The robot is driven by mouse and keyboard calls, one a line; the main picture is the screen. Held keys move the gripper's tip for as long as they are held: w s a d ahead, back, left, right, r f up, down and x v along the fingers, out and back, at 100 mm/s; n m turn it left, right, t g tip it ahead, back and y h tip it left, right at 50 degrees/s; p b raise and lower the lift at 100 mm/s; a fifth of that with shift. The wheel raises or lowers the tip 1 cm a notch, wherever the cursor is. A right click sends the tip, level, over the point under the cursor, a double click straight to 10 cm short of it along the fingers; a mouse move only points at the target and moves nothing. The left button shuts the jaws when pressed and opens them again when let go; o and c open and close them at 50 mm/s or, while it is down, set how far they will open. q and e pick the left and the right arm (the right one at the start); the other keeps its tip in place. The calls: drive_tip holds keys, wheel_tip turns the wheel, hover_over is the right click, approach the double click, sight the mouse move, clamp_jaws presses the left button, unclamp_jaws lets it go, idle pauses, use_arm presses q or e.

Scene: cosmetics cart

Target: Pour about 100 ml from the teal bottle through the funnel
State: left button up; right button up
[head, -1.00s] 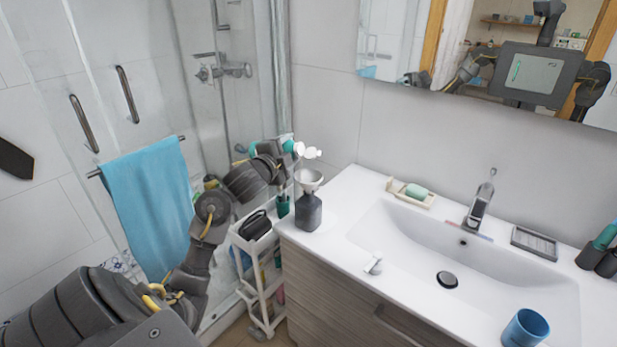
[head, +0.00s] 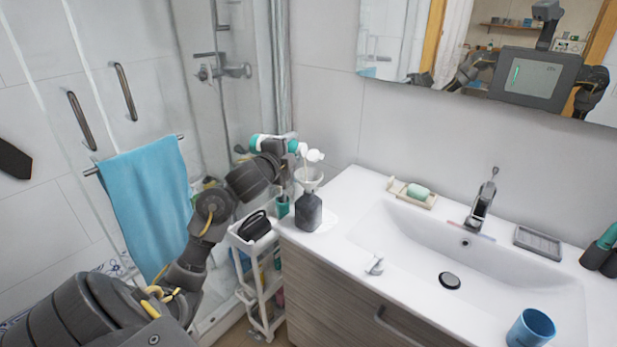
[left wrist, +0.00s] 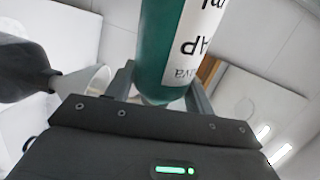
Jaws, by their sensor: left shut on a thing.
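My left gripper (head: 282,146) is shut on the teal bottle (head: 257,142). It holds the bottle lying nearly horizontal, with its white cap end (head: 314,155) on the right, above the white funnel (head: 308,176). A thin pale streak shows between the cap end and the funnel. The funnel sits in the neck of a dark grey bottle (head: 308,212), upright on the counter corner. In the left wrist view the teal bottle (left wrist: 168,45) lies between the fingers, and the funnel (left wrist: 84,88) is at left. My right gripper is not directly in view.
A white cart (head: 262,281) with a black item on top stands left of the vanity counter (head: 349,181). A soap dish (head: 412,193) sits behind the basin. A blue cup (head: 530,328) stands at front right. The counter just right of the dark bottle is free.

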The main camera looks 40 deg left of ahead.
use_arm(q)
drive_tip(key=shift+f, duration=0.1)
drive_tip(key=shift+f+m+b, duration=0.15)
drive_tip(key=shift+m+b, duration=0.25)
drive_tip(key=shift+b, duration=0.15)
idle(0.3)
drive_tip(key=shift+w+d+r+m+b, duration=0.15)
drive_tip(key=shift+r+m+b, duration=0.15)
drive_tip(key=shift+m+b, duration=0.4)
drive_tip(key=shift+s+d+r+m+b, duration=0.15)
drive_tip(key=shift+r+m+b, duration=0.15)
drive_tip(key=shift+m, duration=0.7)
idle(0.8)
drive_tip(key=shift+w+d+r+m+y+b, duration=0.15)
drive_tip(key=shift+d+r+m+b, duration=0.1)
drive_tip(key=shift+m+b, duration=0.5)
drive_tip(key=shift+w+d+r+m+y+b, duration=0.1)
drive_tip(key=shift+d+r+m+y+b, duration=0.2)
drive_tip(key=shift+m, duration=0.75)
idle(1.7)
